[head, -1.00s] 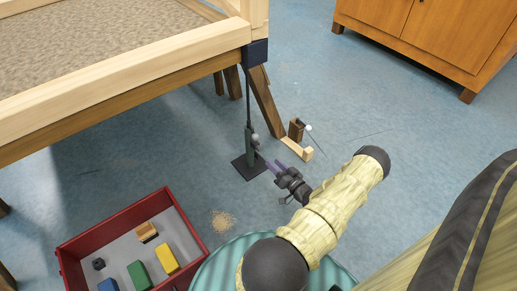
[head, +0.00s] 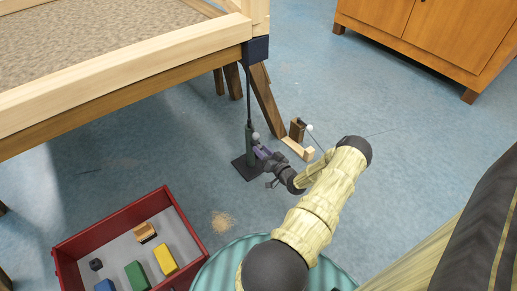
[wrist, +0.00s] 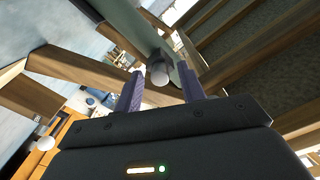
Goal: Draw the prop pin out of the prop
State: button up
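The prop (head: 250,150) is a dark green upright on a flat dark base, under the corner of the wooden frame, with a thin dark rod rising from it. The prop pin (head: 255,136) shows as a pale grey round knob on the prop's near side. In the wrist view the pin's knob (wrist: 158,75) sits between my two purple fingers, in front of the prop's grey-green body (wrist: 128,22). My gripper (head: 261,150) is open, with visible gaps on both sides of the knob. The pin's shank is hidden.
A red tray (head: 110,222) with coloured blocks stands at the lower left. A wooden block (head: 297,129), an L-shaped light wood piece (head: 300,151) and a white ball on a thin rod (head: 309,128) are right of the prop. A wooden cabinet (head: 430,40) stands behind.

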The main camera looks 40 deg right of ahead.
grip_shut()
jog(key=shift+s, duration=0.7)
dwell(0.9)
jog(key=shift+s+a+p, duration=0.15)
jog(key=shift+s+p, duration=0.25)
jog(key=shift+s, duration=0.45)
jog(key=shift+s+a+p, duration=0.1)
jog(key=shift+s+p, duration=0.25)
jog(key=shift+s, duration=0.5)
